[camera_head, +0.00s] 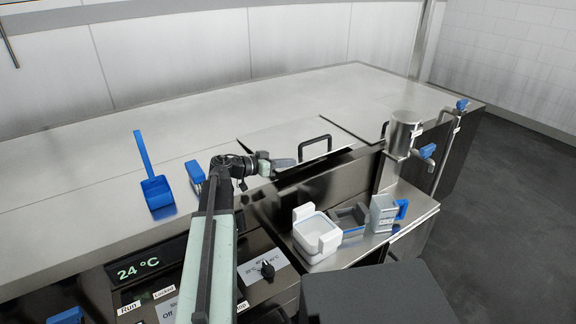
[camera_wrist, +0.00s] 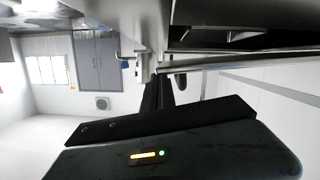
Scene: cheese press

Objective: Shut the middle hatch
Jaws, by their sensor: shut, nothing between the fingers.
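The middle hatch (camera_head: 285,137) is a steel panel with a black bar handle (camera_head: 314,143), set in the long steel counter. A dark gap shows along its near edge, so it does not look flush; its exact angle is hard to tell. My gripper (camera_head: 284,164) is shut and empty at the hatch's near left edge, left of the handle. It looks close to or touching the panel; I cannot tell which. In the wrist view neither the fingertips nor the hatch can be made out with certainty.
A white mould (camera_head: 317,235) and grey moulds (camera_head: 382,212) stand on the lower shelf at right. A steel cylinder (camera_head: 404,132) rises beside the hatch. A second black handle (camera_head: 384,130) is farther right.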

